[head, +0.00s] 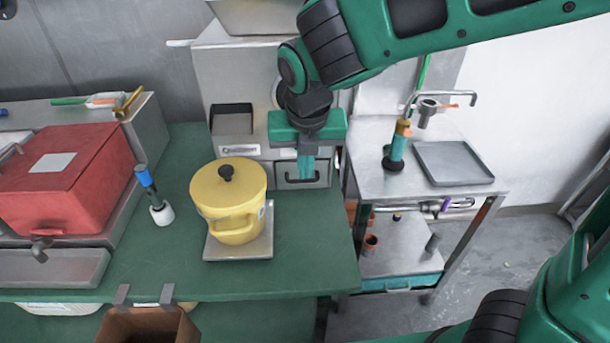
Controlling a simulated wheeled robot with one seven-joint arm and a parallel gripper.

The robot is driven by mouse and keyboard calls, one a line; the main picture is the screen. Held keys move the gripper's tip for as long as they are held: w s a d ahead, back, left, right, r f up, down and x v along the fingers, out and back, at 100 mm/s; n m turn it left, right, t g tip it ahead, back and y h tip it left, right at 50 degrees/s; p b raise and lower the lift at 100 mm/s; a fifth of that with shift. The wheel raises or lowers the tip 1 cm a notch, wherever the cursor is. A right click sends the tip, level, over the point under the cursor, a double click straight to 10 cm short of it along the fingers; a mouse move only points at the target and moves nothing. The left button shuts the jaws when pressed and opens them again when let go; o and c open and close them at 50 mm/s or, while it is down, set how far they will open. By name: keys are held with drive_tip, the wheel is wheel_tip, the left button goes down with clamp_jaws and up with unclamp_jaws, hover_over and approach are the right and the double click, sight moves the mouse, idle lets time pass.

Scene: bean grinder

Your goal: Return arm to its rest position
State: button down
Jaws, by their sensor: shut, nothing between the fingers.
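My gripper (306,168) hangs downward from the green arm in the upper middle of the head view. Its teal fingers are together and hold nothing. It is in front of the grey grinder-like machine (240,85) and overlaps its small drawer (318,178) in the picture. A yellow lidded pot (229,200) with a black knob stands on a square metal plate (262,247) to the left of the gripper and lower in the picture. The gripper appears apart from the pot. The arm reaches in from the upper right.
The green table (150,275) bears a red box (65,175) and a blue-handled tool (153,195) at left. At right, a metal cart (370,180) holds a tray (452,163) and a teal and orange tool (398,145). A brown bin (150,325) hangs at the front edge.

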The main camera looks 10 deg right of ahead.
drive_tip(key=s+d+m+g+h, duration=0.1)
drive_tip(key=s+d+m, duration=0.2)
drive_tip(key=d+m, duration=0.9)
drive_tip(key=s+d+m+g, duration=0.1)
drive_tip(key=s+d+m, duration=0.2)
drive_tip(key=d+m, duration=0.8)
drive_tip(key=s+d+f+m+g+y, duration=0.1)
drive_tip(key=s+d+m, duration=1.1)
drive_tip(key=m, duration=0.7)
drive_tip(key=shift+s+d+f, duration=0.2)
drive_tip(key=shift+s+d, duration=0.05)
drive_tip(key=shift+s, duration=1.3)
